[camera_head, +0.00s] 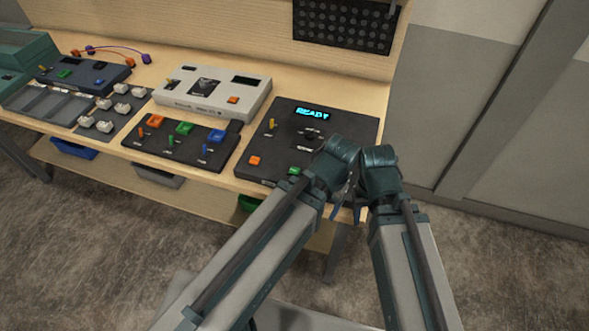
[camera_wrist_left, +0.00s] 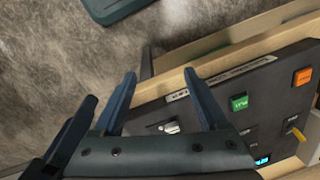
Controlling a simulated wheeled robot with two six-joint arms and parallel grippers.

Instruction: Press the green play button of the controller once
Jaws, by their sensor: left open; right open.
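The black controller (camera_head: 285,144) lies at the table's right end, its display lit with READY. Its green play button (camera_head: 294,171) is near the front edge, close beside my left arm. In the left wrist view, the green button (camera_wrist_left: 239,102) is to the right of my left gripper's right finger, apart from it. My left gripper (camera_wrist_left: 160,73) is open, with nothing held between its fingers. My right gripper (camera_head: 357,201) is open and empty by the controller's front right corner. My arm links hide that corner in the head view.
The controller also has an orange button (camera_head: 254,160), a yellow lever (camera_head: 271,124) and a silver knob (camera_wrist_left: 168,127). Left of it are a black switch panel (camera_head: 175,152) and a white console (camera_head: 250,92). The table's front edge runs close below the grippers.

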